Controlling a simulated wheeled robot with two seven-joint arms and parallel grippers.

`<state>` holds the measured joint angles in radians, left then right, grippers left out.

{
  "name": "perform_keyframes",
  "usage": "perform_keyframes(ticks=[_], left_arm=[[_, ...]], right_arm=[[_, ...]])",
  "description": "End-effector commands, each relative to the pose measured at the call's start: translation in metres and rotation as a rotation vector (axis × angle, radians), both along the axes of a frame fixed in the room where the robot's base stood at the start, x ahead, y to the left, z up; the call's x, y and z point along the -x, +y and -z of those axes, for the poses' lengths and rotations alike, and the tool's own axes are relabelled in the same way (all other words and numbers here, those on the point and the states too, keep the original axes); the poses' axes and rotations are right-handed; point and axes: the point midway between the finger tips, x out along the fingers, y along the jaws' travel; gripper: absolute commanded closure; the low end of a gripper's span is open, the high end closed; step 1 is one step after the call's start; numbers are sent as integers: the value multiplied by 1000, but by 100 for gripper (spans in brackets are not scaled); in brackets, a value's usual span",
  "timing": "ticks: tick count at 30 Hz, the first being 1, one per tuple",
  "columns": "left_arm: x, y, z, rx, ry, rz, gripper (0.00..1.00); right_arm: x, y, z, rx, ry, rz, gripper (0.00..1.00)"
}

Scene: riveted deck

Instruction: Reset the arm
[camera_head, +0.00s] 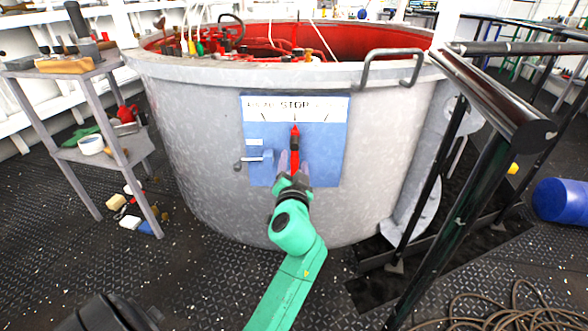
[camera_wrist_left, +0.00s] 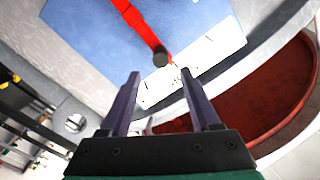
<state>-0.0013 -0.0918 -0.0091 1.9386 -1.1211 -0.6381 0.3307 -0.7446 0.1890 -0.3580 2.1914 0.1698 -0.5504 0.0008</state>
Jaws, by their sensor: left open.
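A red lever (camera_head: 295,138) stands on a blue panel (camera_head: 324,158) with a white strip reading "STOP" on the front of a big grey round tank (camera_head: 205,145). The lever points up towards the word. My left gripper (camera_head: 293,167) is open in front of the panel, over the lower part of the lever. In the left wrist view the red lever (camera_wrist_left: 139,23) has a dark round end, just beyond the open fingers (camera_wrist_left: 159,73) and in line with the gap between them. Nothing is held. My right gripper is out of view.
A grey shelf (camera_head: 92,157) with tools stands at the left. Dark railings (camera_head: 468,185) stand close on the right. A blue drum (camera_head: 562,201) and coiled rope (camera_head: 510,311) lie at the right.

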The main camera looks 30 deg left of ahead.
Motion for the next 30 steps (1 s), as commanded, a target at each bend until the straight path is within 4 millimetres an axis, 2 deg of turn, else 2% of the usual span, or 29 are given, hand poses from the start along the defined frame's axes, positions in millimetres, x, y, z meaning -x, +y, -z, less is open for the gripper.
perform_keyframes(ticks=[3,6,23,26,29,30], left_arm=[[21,-13,2,0,2,0,37],[29,-18,1,0,1,-1,37],[30,-21,4,6,7,10,37],[31,-34,36,68,64,91,37],[41,-69,102,208,184,255,37],[50,-86,130,278,239,326,37]], right_arm=[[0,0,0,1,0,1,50],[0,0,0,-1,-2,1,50],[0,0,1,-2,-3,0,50],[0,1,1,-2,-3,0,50],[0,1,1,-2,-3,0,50],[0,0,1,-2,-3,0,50]])
